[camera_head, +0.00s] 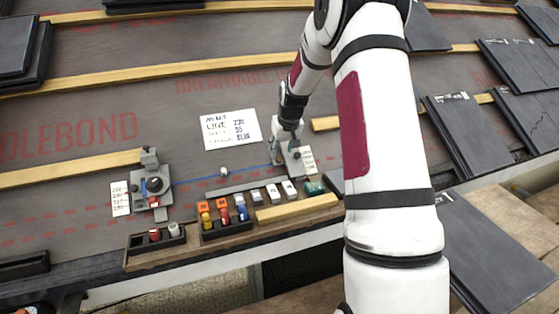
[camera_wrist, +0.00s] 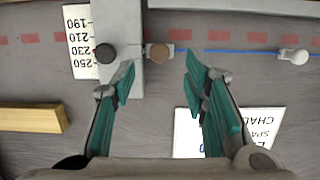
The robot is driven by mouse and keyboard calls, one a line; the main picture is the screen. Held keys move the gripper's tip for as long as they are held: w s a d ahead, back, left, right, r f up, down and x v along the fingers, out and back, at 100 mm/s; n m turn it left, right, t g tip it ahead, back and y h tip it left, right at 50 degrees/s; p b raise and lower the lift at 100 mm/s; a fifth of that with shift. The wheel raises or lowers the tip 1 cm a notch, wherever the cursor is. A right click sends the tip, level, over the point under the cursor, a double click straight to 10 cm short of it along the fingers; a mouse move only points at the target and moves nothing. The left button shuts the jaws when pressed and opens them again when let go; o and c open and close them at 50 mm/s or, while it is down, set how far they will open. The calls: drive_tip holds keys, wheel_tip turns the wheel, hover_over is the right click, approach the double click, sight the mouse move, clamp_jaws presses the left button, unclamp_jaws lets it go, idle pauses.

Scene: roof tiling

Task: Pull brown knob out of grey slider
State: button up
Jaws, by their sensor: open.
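The brown knob (camera_wrist: 158,53) shows as a round top in the wrist view, at the right edge of a grey plate (camera_wrist: 122,20). It appears seated in a small grey slider (camera_wrist: 180,34), whose outline is partly unclear. A dark round knob (camera_wrist: 104,53) is to its left on the plate. My gripper (camera_wrist: 160,70) is open, its teal fingers spread to either side of the brown knob's position and not visibly touching it. In the head view my gripper (camera_head: 287,145) is over the right-hand grey fixture (camera_head: 296,160), and the brown knob cannot be made out there.
A blue line runs to a white knob (camera_wrist: 295,56). A number card (camera_wrist: 80,40) lies by the plate and a white note (camera_head: 231,129) lies behind. A wooden tray (camera_head: 300,208) with coloured parts stands in front. A second grey fixture (camera_head: 151,187) is at left. Wood battens cross the roof.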

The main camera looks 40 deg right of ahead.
sight(279, 159)
drive_tip(key=b+x, duration=0.1)
drive_tip(key=x, duration=0.4)
drive_tip(key=shift+f, duration=0.1)
clamp_jaws()
